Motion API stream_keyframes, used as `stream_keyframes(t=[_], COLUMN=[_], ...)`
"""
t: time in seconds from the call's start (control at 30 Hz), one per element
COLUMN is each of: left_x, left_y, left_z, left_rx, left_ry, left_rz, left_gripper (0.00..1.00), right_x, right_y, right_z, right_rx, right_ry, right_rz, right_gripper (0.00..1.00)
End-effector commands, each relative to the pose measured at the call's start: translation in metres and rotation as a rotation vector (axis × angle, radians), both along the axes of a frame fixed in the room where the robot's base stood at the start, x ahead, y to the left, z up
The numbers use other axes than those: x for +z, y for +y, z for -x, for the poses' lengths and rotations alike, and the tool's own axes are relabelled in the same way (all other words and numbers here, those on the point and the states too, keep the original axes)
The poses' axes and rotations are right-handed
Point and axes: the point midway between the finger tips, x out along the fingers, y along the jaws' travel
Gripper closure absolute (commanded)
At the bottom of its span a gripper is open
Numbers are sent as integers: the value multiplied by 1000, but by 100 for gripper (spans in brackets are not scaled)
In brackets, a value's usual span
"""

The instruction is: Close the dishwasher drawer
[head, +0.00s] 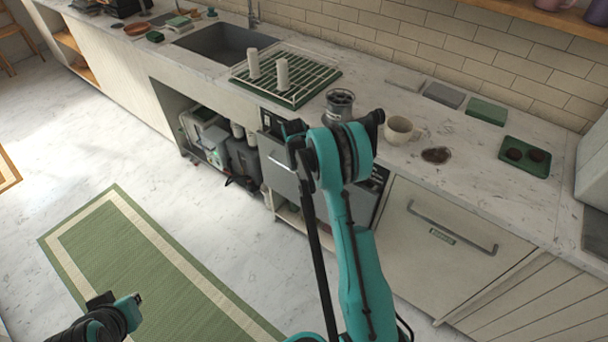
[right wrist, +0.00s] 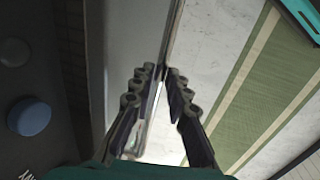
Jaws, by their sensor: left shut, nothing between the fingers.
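The dishwasher drawer (head: 284,170) has a silver front and stands out from under the counter. My right arm crosses in front of it and hides its right part. In the right wrist view my right gripper (right wrist: 163,76) has its fingertips close together by the edge of a pale grey panel (right wrist: 128,50). I cannot tell whether it touches that panel or grips anything. In the head view the right fingers are hidden or too small to make out. My left gripper (head: 120,302) is shut and empty, low at the left over the green rug, away from the drawer.
The counter (head: 455,185) carries a glass jar (head: 339,104), a cream mug (head: 400,130), a drying rack (head: 287,73) and a green tray (head: 524,157). A cabinet front with a handle (head: 452,228) is right of the drawer. The floor around the green rug (head: 140,260) is clear.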

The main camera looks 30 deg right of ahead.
Motion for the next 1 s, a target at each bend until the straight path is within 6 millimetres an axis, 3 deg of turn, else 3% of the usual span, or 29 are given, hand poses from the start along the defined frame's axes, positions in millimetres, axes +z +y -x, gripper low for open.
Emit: stream_keyframes(t=[0.27, 0.6, 0.87, 0.9, 0.93, 1.0], left_x=[0, 1, 1, 1, 1, 1], left_y=[0, 0, 0, 0, 0, 0], left_z=[0, 0, 0, 0, 0, 0], left_rx=[0, 0, 0, 0, 0, 0], left_ry=[0, 0, 0, 0, 0, 0], left_rz=[0, 0, 0, 0, 0, 0], left_gripper=[100, 100, 100, 100, 100, 100], right_x=[0, 1, 1, 1, 1, 1], right_y=[-1, -44, -46, -46, -46, -46], right_z=[-1, -19, -20, -20, -19, -19], right_rx=[0, -2, -1, -1, -1, -1], right_ry=[0, -3, -4, -5, -5, -3], right_rz=[0, 1, 5, 6, 6, 4], right_gripper=[100, 100, 100, 78, 70, 68])
